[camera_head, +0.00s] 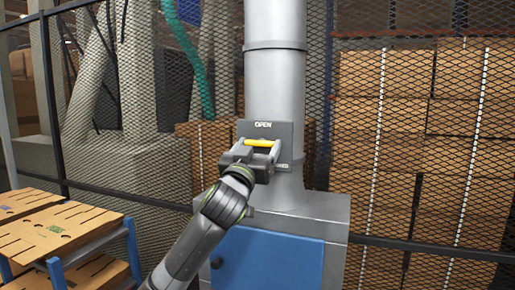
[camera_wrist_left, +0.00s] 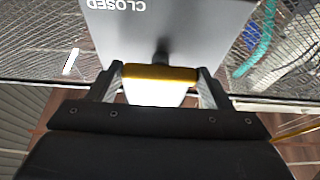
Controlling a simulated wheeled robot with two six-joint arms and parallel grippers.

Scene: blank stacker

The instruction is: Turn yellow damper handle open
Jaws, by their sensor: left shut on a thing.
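The yellow damper handle (camera_head: 260,143) lies about level in front of a dark plate (camera_head: 284,130) on the grey duct. The plate reads OPEN at the top and CLOSED, partly hidden, at its lower right. My left gripper (camera_head: 252,155) is at the handle, coming from below left. In the left wrist view the yellow handle (camera_wrist_left: 160,75) lies crosswise between the two fingers of my left gripper (camera_wrist_left: 160,82), which are shut on it. The CLOSED label shows upside down on the plate (camera_wrist_left: 165,25) there. My right gripper is not in view.
The duct (camera_head: 275,85) rises from a grey housing with a blue door (camera_head: 268,262).

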